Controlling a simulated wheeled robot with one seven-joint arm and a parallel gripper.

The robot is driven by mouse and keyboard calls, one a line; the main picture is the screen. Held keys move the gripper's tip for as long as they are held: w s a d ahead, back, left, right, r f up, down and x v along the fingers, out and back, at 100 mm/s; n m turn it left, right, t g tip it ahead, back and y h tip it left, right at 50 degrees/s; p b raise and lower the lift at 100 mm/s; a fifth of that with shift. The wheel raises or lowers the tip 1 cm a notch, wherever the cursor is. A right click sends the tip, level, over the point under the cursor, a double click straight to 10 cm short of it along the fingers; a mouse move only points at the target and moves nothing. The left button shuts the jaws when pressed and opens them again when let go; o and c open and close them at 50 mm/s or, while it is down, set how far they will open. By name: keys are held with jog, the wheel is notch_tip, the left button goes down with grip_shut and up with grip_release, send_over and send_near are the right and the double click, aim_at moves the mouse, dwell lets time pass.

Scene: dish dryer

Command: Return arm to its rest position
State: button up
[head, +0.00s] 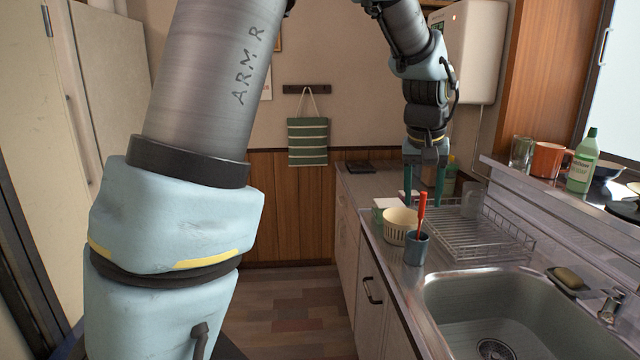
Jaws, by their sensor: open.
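My gripper (423,182) hangs from my arm at the upper right of the head view, pointing down. A clear glass (471,200) stands at the rack, right of the fingers. A dark blue cup (416,248) with a red-handled utensil (422,208) stands on the counter in front of the rack. A cream basket (400,226) is beside it.
The sink (500,315) is at the front right, with a soap dish (568,281) on its edge. A ledge holds an orange mug (547,160), a green bottle (583,162) and a bowl (606,172). A white heater (470,50) hangs behind my arm. The floor (300,310) is clear.

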jog(key=a+f+n+y, duration=0.1)
jog(key=a+f, duration=0.2)
jog(key=a, duration=0.7)
jog(key=a+f+n, duration=0.1)
jog(key=a+f, duration=0.1)
jog(key=a, duration=0.7)
jog(key=s+a+f, duration=0.2)
jog(key=s+a, duration=0.2)
jog(key=a, duration=0.3)
jog(key=s+a+f+n+g, duration=0.1)
jog(key=s+a+f, duration=0.1)
jog(key=a, duration=0.4)
jog(key=shift+s+a+f+n+y, duration=0.3)
jog(key=shift+s+a+f+y, duration=0.1)
jog(key=shift+s, duration=0.5)
